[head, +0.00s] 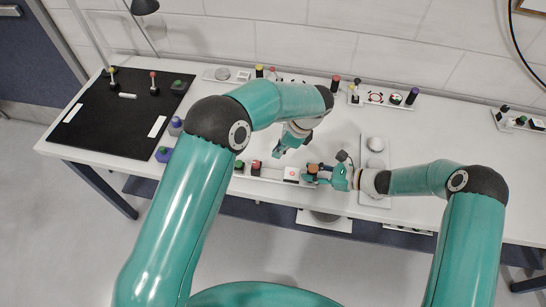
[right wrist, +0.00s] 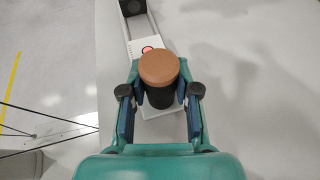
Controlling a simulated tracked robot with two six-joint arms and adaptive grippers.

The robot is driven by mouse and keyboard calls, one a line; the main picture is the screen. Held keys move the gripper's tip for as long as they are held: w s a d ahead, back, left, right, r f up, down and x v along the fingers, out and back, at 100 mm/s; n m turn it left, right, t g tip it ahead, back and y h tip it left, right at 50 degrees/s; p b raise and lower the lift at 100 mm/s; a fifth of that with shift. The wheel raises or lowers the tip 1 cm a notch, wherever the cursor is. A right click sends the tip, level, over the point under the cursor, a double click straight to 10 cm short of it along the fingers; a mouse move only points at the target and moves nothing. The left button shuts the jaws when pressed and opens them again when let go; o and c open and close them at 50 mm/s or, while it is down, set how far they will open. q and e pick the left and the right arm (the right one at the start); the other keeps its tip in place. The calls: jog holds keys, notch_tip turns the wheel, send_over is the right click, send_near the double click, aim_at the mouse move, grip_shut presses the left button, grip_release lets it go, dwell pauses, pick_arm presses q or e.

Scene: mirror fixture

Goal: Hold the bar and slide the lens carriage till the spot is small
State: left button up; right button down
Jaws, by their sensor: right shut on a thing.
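My right gripper (head: 322,174) is shut on a black cylinder with an orange-brown top (right wrist: 160,68), which stands at the near end of a white bar (right wrist: 152,27). The cylinder's top also shows in the head view (head: 313,168). Just beyond it on the bar is a white plate with a red spot (right wrist: 147,47); it shows in the head view too (head: 291,173). A red-topped dark piece (head: 256,167) and a green-topped one (head: 239,165) stand farther left. My left gripper (head: 278,151) hangs behind the bar, apart from it; its finger gap is unclear. I cannot tell which piece is the lens carriage.
A black mat (head: 120,125) with knobbed posts lies at the left. Other white bars with coloured knobs stand along the back (head: 378,103) and far right (head: 520,125). A white plate with round pale pieces (head: 375,190) is right of the bar.

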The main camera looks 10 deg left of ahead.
pick_arm(q)
jog(key=o, duration=0.5)
jog(key=shift+d+r+n, duration=0.15)
jog(key=shift+r+n, duration=0.2)
jog(key=shift+n, duration=0.05)
jog(key=shift+o, duration=0.3)
jog(key=shift+w+d+n, duration=0.15)
jog(key=shift+n, duration=0.35)
jog(key=n, duration=0.2)
jog(key=s+d+f+n+h, duration=0.1)
jog(key=n, duration=0.2)
jog(key=n+h, duration=0.1)
jog(key=n, duration=0.1)
jog(key=shift+s+d+f, duration=0.15)
jog(key=shift+d+f, duration=0.1)
jog(key=shift+d, duration=0.05)
jog(key=n, duration=0.3)
jog(key=n+h, duration=0.2)
jog(key=n, duration=0.4)
send_near(255, 170)
notch_tip(255, 170, down, 10)
jog(key=shift+s+a+f, duration=0.1)
